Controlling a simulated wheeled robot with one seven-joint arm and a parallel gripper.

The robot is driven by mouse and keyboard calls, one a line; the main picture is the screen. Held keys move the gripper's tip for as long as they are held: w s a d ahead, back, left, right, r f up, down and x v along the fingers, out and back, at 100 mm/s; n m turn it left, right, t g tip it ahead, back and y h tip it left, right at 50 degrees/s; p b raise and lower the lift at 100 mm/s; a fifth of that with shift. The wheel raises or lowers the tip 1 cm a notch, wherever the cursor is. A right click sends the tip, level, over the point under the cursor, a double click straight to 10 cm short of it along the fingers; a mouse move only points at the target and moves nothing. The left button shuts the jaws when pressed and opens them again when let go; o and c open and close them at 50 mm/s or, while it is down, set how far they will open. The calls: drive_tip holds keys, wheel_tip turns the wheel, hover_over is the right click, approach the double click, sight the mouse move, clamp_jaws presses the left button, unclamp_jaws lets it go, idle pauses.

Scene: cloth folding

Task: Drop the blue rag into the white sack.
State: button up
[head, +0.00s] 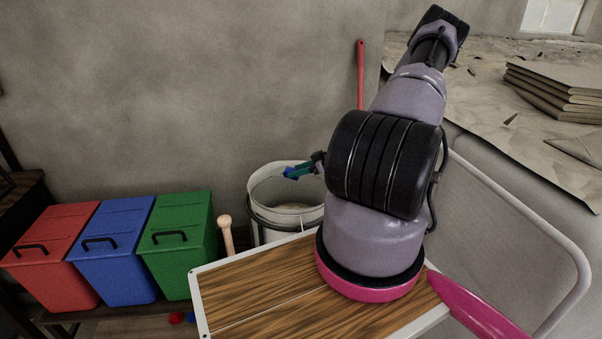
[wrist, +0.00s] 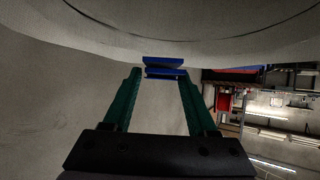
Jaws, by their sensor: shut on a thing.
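The blue rag (head: 290,173) is a small folded bundle at the tip of my gripper (head: 297,171). In the wrist view, the rag (wrist: 163,68) sits between the ends of the two green fingers of my gripper (wrist: 160,74), which are shut on it. The white sack (head: 267,187) is a round, open-topped bag in a dark ring stand, behind the wooden table. The rag shows at the height of the sack's far rim, over the opening in the picture. Its exact height above the opening cannot be told. My arm hides the sack's right side.
Red (head: 62,255), blue (head: 115,250) and green (head: 180,245) lidded bins stand left of the sack. A wooden-topped table (head: 255,293) lies in front, with a pale wooden handle (head: 227,235) beside it. A grey wall is behind.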

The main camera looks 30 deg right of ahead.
drive_tip(key=shift+s+d+f, duration=0.3)
drive_tip(key=shift+d+f, duration=0.05)
drive_tip(key=shift+f, duration=2.9)
drive_tip(key=o, duration=1.4)
drive_tip(key=shift+c, duration=0.2)
drive_tip(key=v, duration=1)
drive_tip(key=shift+s+d, duration=0.25)
drive_tip(key=shift+r, duration=0.15)
